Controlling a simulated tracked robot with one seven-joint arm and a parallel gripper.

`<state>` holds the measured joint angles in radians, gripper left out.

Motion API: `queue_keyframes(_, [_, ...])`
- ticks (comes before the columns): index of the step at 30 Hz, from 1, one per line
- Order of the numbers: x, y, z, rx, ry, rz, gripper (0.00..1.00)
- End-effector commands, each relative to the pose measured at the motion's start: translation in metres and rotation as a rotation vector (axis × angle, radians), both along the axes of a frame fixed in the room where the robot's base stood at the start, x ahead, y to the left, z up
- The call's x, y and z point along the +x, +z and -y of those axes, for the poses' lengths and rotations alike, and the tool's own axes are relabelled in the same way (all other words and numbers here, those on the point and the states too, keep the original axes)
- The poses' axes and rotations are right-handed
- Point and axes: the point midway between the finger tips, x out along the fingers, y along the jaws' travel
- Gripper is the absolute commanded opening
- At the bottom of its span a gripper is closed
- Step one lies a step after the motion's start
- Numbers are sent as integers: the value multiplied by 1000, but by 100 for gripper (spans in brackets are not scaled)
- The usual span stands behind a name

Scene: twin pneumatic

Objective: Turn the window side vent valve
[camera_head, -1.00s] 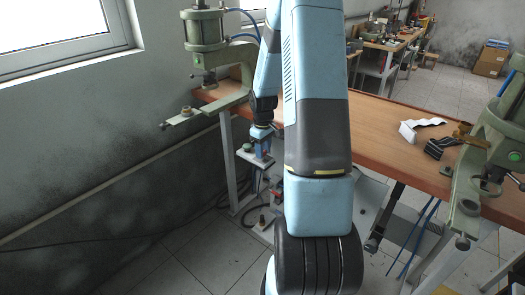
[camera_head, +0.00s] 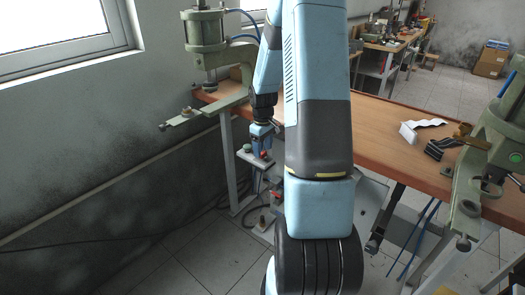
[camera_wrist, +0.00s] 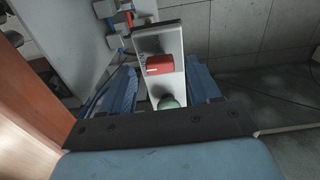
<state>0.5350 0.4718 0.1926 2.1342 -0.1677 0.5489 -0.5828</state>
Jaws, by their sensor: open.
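The window side vent valve shows as a red knob (camera_wrist: 159,64) on a pale metal bracket (camera_wrist: 157,40) in the wrist view. A green round button (camera_wrist: 168,101) sits on the same bracket, nearer to my palm. My gripper (camera_wrist: 160,86) is open, with one blue finger on each side of the bracket; nothing is clamped. In the head view my gripper (camera_head: 262,140) hangs just above the small control box, with the red knob (camera_head: 264,155) below it and the green button (camera_head: 247,148) to its left. Whether a finger touches the knob I cannot tell.
A green pneumatic press (camera_head: 205,28) stands by the window at the table's left end; another press (camera_head: 500,130) is at the right. The wooden table (camera_head: 385,125) edge runs close beside my arm. Cables and hoses hang below. Floor at lower left is clear.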

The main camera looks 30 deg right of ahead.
Motion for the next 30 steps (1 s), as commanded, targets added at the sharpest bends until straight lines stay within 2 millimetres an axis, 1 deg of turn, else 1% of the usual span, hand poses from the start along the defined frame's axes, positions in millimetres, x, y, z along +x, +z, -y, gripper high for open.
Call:
queue_keyframes(9, [1,62,0,-2,1,5,62])
queue_keyframes(15, [1,97,0,-2,2,5,62])
queue_keyframes(18, [1,109,0,-2,1,3,62])
queue_keyframes(21, [0,116,0,-1,1,3,62])
queue_keyframes(24, [0,120,-1,0,1,1,62])
queue_keyframes(30, [0,121,-1,0,2,1,62])
